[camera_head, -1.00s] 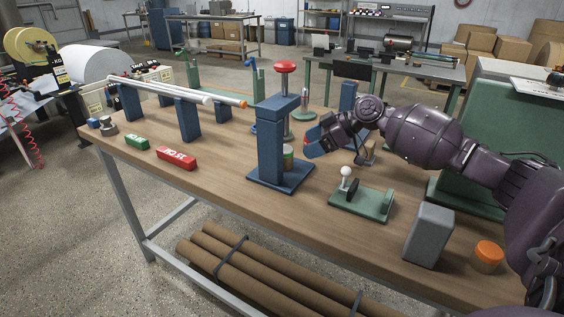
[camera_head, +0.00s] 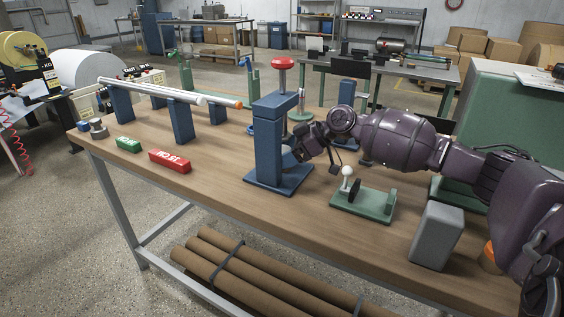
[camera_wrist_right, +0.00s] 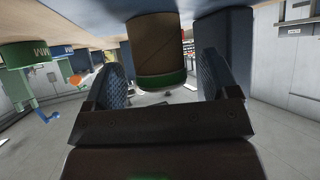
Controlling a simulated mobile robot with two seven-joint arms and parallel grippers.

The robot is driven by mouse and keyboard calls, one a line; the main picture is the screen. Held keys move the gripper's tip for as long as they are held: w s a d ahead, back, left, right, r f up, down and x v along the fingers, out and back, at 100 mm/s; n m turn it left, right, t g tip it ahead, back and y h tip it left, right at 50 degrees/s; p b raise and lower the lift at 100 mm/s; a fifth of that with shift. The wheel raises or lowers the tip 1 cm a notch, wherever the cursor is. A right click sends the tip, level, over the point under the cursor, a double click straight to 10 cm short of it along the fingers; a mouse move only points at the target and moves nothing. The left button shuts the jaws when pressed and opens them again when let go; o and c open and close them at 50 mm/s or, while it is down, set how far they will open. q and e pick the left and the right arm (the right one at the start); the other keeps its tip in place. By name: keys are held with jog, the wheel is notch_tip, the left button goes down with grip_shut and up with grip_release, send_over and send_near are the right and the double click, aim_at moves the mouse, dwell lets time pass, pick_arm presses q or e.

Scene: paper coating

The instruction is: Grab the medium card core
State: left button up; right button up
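The card core is a brown cylinder (camera_wrist_right: 157,45) with a green band at its end. In the right wrist view it sits between the two blue pads of my right gripper (camera_wrist_right: 160,78). Gaps show on both sides of it, so the gripper is open around it. In the head view my right gripper (camera_head: 298,148) is beside the tall blue stand (camera_head: 270,150), which partly hides its fingers. The core is not visible there. My left gripper is not in view.
A green fixture with a white ball lever (camera_head: 364,203) stands in front of my right arm. A grey block (camera_head: 435,236) is at the near right. Red (camera_head: 170,161) and green (camera_head: 128,145) blocks lie left of the stand. The table's front middle is clear.

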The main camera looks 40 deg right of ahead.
jog(key=c, duration=1)
